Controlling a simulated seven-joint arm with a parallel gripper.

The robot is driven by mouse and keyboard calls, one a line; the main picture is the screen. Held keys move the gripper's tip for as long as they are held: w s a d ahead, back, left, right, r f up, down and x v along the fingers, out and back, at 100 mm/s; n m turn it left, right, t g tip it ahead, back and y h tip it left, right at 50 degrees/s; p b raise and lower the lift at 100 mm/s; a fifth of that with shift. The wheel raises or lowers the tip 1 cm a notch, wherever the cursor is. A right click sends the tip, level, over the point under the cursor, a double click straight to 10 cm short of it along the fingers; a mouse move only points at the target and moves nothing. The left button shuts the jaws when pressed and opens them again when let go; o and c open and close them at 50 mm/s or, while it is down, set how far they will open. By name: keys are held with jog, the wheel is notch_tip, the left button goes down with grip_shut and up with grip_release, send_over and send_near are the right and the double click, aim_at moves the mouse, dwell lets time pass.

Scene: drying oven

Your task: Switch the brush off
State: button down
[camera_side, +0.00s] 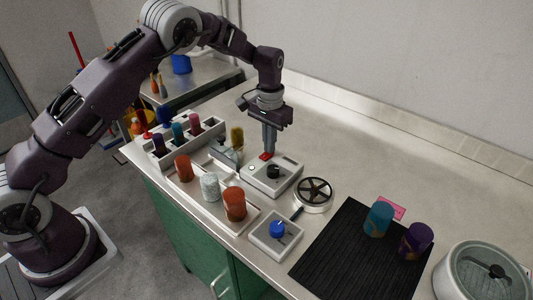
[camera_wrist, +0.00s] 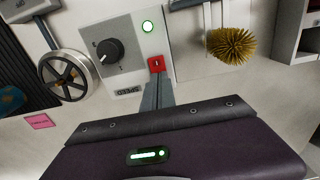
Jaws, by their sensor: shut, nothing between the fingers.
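A light grey control box (camera_side: 285,180) stands on the counter, with a black speed dial (camera_side: 273,171) and a red switch (camera_side: 265,156).
A tray with orange and white containers (camera_side: 235,203) and a rack (camera_side: 190,140) lie to the left. A blue-knobbed box (camera_side: 277,230), a black-spoked wheel (camera_side: 315,192) and a black mat (camera_side: 345,255) with two cups are in front. The counter behind is clear.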

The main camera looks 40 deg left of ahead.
jog(key=shift+f, duration=0.15)
jog(key=shift+r, duration=3.55)
jog(key=s+r+t, duration=0.3)
jog(key=s+r, duration=1.2)
jog(key=r, duration=0.3)
jog(key=s+f+t, duration=0.1)
jog(key=s+t, duration=0.1)
jog(key=s, duration=1.9)
jog(key=shift+s+d+t, duration=0.3)
jog(key=shift+s, duration=0.1)
